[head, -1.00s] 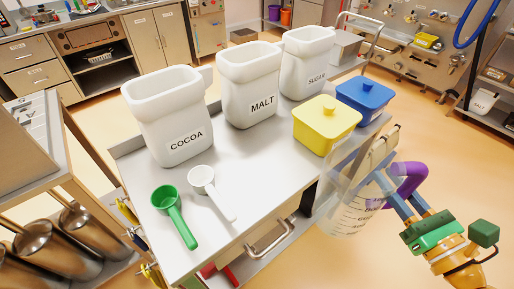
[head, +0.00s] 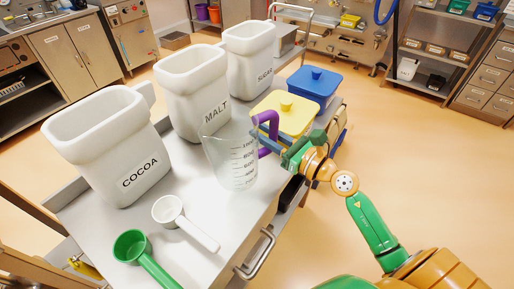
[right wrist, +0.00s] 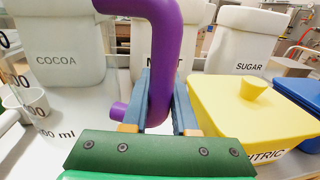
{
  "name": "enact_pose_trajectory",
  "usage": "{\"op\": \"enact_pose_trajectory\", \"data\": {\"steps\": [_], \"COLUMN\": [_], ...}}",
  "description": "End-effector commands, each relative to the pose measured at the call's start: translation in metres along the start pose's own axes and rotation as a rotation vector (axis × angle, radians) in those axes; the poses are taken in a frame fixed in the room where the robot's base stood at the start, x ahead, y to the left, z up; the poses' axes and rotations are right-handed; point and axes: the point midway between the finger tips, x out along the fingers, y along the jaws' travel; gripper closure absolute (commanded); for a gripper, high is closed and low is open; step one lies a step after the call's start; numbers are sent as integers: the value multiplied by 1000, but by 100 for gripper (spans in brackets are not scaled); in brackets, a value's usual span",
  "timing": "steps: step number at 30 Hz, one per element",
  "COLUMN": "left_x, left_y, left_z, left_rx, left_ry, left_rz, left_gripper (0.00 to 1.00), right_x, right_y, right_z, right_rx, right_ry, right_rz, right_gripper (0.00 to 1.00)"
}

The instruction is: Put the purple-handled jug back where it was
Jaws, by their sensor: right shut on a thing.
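The clear measuring jug (head: 228,162) with the purple handle (head: 266,122) is over the grey cart top (head: 205,215), in front of the MALT bin (head: 193,92). It looks nearly upright. I cannot tell whether its base touches the cart top. My right gripper (head: 262,141) is shut on the purple handle, reaching in from the right. In the right wrist view the handle (right wrist: 164,60) stands between the two blue fingers, and part of the jug's printed wall (right wrist: 50,130) shows at the left. My left gripper is not in view.
The COCOA bin (head: 112,150) and SUGAR bin (head: 250,62) flank the MALT bin. A yellow lidded tub (head: 285,112) and blue tub (head: 316,88) stand close by on the right. A white scoop (head: 180,220) and green scoop (head: 135,250) lie toward the front left.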

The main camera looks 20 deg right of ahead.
Motion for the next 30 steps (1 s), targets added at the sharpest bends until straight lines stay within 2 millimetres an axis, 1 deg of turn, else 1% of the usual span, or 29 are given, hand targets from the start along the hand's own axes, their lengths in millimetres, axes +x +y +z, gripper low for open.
{"op": "enact_pose_trajectory", "data": {"steps": [1, 3, 6, 8, 9, 12, 14, 20, 24, 25, 26, 27, 28, 30], "left_x": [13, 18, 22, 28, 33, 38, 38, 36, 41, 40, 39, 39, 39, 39], "left_y": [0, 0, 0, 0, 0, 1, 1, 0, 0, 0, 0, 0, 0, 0], "left_z": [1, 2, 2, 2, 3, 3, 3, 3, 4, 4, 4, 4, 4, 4], "left_rx": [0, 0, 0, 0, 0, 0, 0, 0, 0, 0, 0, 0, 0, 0], "left_ry": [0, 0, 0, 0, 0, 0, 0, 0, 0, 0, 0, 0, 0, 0], "left_rz": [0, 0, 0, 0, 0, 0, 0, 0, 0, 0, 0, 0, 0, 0], "left_gripper": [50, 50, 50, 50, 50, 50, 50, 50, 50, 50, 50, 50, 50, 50], "right_x": [7, 15, 22, 29, 29, 28, 28, 28, 28, 28, 28, 28, 28, 28], "right_y": [-4, -7, -10, -13, -12, -12, -12, -12, -12, -12, -12, -12, -12, -12], "right_z": [-15, -25, -32, -42, -53, -67, -69, -68, -73, -71, -71, -71, -71, -71], "right_rx": [4, 2, 2, 3, 7, 6, 3, 1, 1, 0, 0, 0, 1, 1], "right_ry": [-4, -3, -4, -4, -2, -3, -2, -2, -2, -2, -2, -2, -2, -2], "right_rz": [-2, -1, -3, -2, -1, -2, -1, 0, -1, -1, -1, -1, -1, -1], "right_gripper": [100, 100, 100, 100, 100, 100, 100, 100, 100, 66, 57, 47, 44, 44]}}
